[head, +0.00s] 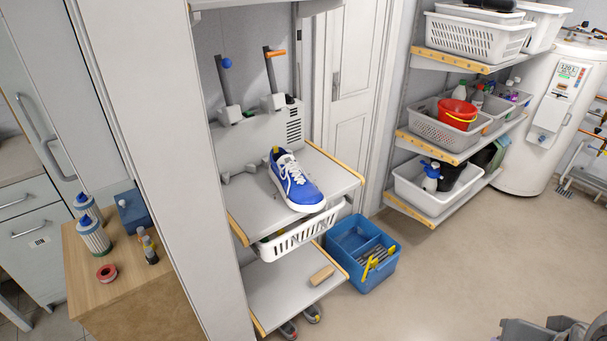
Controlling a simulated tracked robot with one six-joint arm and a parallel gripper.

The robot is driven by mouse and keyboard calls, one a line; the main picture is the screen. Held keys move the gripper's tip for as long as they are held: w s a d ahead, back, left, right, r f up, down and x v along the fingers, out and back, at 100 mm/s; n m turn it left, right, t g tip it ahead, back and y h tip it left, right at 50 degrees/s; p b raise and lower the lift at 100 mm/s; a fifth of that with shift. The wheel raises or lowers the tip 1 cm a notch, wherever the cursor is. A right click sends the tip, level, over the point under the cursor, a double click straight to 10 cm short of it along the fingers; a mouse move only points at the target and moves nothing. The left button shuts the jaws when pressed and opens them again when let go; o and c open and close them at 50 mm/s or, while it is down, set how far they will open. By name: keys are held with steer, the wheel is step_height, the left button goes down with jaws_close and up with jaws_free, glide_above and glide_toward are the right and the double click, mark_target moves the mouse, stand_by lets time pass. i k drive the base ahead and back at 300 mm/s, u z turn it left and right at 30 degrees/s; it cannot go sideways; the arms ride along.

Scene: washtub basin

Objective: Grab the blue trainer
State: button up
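The blue trainer (294,181) is blue with white laces and a white sole. It sits upright on the grey upper shelf board (335,173) of the open unit left of the middle, with its toe towards the front edge. Nothing touches it from above, and its top and front are in plain sight. My gripper cannot be made out. Only some grey parts, cut off at the bottom right corner, show there, and they may be mine.
A white basket (303,238) hangs right under the trainer's shelf. Levers with blue and orange ends (226,64) stand behind it. A blue caddy (372,262) is on the floor to the right. A white upright panel (150,150) borders the left. The floor (455,265) at right is clear.

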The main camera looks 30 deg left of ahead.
mark_target(300, 195)
steer(key=i, duration=0.75)
steer(key=u, duration=3.25)
steer(key=k, duration=0.2)
steer(key=u, duration=0.05)
